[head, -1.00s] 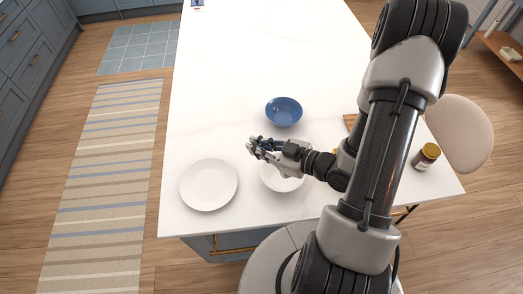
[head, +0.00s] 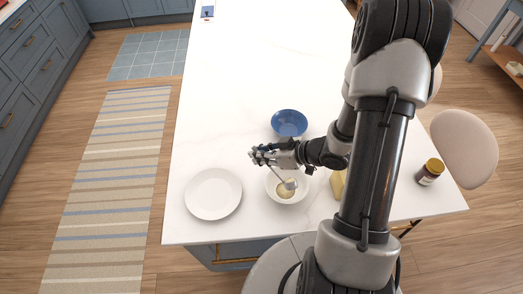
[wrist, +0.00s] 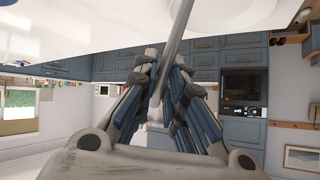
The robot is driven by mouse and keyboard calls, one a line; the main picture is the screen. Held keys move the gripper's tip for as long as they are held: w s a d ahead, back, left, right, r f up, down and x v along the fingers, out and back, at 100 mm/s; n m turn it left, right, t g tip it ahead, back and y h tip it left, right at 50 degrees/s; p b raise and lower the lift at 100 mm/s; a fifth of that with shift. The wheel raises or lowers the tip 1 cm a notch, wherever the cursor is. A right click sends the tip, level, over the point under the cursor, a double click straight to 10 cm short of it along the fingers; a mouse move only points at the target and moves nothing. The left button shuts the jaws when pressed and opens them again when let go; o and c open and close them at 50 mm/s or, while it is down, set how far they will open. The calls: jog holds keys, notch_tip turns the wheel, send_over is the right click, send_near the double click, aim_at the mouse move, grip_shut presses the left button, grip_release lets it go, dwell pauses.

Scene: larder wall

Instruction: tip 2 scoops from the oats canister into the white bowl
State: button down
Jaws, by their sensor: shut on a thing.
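The white bowl (head: 303,196) stands on the counter near its front edge, with a pale beige heap of oats (head: 284,192) inside. My gripper (head: 258,156) is over the bowl's far left side, shut on the grey handle of a scoop (head: 291,183). The scoop's head hangs low over the bowl, tilted; I cannot tell whether it touches the oats. In the wrist view the scoop handle (wrist: 179,38) runs up between the blue-padded fingers. No oats canister is identifiable; my arm hides part of the counter.
A white plate (head: 213,194) lies left of the bowl and a blue bowl (head: 289,122) stands behind it. A yellow item (head: 338,186) is partly hidden by my arm. A jar (head: 430,171) stands near the right edge.

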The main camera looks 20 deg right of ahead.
jog(key=w+f+m+g+p, duration=0.1)
jog(key=f+g+p, duration=0.1)
jog(key=f+g, duration=0.1)
jog(key=w+f+m+g+p, duration=0.1)
jog(key=w+f+g+p, duration=0.1)
jog(key=f+g+p, duration=0.1)
jog(key=w+f+m+g+p, duration=0.1)
jog(key=f+m+g+p, duration=0.1)
jog(key=f+g, duration=0.1)
jog(key=shift+w+d+f+g+p, duration=0.2)
jog(key=shift+f+g+p, duration=0.2)
jog(key=shift+f, duration=0.25)
jog(key=shift+f+g+b, duration=0.35)
jog(key=shift+g+b, duration=0.05)
jog(key=shift+b, duration=0.8)
jog(key=shift+m, duration=0.3)
dwell(1.1)
